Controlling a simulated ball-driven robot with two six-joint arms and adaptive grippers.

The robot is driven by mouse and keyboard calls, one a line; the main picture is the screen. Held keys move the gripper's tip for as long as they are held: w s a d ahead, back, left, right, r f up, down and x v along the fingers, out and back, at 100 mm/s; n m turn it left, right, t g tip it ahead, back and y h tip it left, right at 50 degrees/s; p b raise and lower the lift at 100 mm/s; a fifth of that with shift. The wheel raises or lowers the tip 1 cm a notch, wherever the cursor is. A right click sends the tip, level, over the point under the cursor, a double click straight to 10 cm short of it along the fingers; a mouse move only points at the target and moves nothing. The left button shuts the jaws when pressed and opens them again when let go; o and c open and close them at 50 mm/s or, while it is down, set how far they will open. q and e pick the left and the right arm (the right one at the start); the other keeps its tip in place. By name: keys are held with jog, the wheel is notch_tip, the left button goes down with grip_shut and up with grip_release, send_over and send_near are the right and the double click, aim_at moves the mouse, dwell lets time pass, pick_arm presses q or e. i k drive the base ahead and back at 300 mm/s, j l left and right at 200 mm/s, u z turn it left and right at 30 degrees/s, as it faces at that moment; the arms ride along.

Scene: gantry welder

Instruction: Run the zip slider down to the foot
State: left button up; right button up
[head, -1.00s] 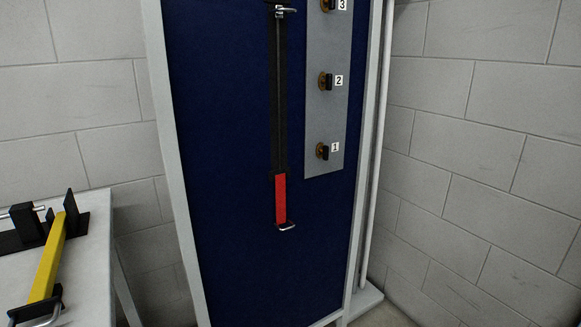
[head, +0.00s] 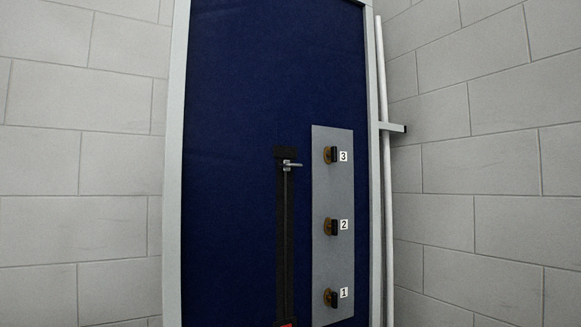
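The zip (head: 285,240) is a black vertical strip on the blue panel (head: 235,200). Its metal slider (head: 289,165) is at the top of the strip, with the pull tab pointing right. A small piece of the red section at the foot of the zip (head: 287,324) shows at the bottom edge of the head view; the rest of the foot is cut off. Neither of my grippers is in view.
A grey plate (head: 333,190) to the right of the zip carries knobs numbered 3 (head: 332,155), 2 (head: 331,227) and 1 (head: 331,298). A pale frame (head: 173,200) edges the panel. A white pole (head: 385,200) stands at right, by a short bracket (head: 393,127).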

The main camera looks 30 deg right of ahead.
aim_at(291, 165)
jog(key=l+z, duration=0.2)
jog(key=z, duration=0.2)
jog(key=l+z, duration=0.15)
jog(key=z, duration=0.25)
